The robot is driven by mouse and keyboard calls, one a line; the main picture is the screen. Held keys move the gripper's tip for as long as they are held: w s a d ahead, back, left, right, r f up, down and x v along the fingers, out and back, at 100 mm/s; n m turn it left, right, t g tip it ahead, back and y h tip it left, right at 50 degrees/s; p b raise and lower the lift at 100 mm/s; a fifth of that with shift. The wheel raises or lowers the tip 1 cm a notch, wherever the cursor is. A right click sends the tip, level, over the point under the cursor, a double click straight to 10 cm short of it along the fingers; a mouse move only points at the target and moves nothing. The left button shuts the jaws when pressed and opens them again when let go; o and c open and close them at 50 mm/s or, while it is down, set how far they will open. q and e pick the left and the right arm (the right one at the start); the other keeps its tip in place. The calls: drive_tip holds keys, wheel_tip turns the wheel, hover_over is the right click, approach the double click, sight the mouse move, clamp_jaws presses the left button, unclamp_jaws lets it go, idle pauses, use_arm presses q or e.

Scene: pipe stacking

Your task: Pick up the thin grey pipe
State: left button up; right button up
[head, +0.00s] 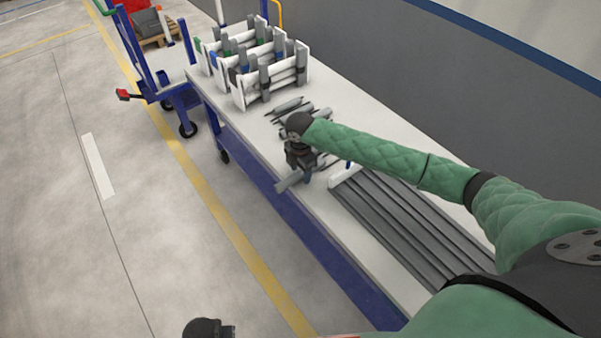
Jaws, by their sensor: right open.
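Several grey pipes lie on the white table around my right gripper. One short grey pipe (288,184) shows just below the gripper at the table's front edge, partly hidden by it. Another grey pipe (288,105) lies behind the gripper. I cannot tell which is the thin one. My right gripper (304,175) is open and points down over the pipes; its fingertips are small and partly hidden, and contact with a pipe cannot be made out. A dark part of my left arm, seemingly near the left gripper (208,328), shows at the bottom edge, away from the table.
Long dark grey bars (410,222) lie to the right, beside a white end piece (345,177). A blue cart (150,75) stands at the upper left. The floor at left is clear.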

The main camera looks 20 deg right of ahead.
drive_tip(key=shift+f, duration=0.25)
drive_tip(key=c, duration=1)
drive_tip(key=shift+r, duration=0.1)
drive_tip(key=shift+c, duration=0.2)
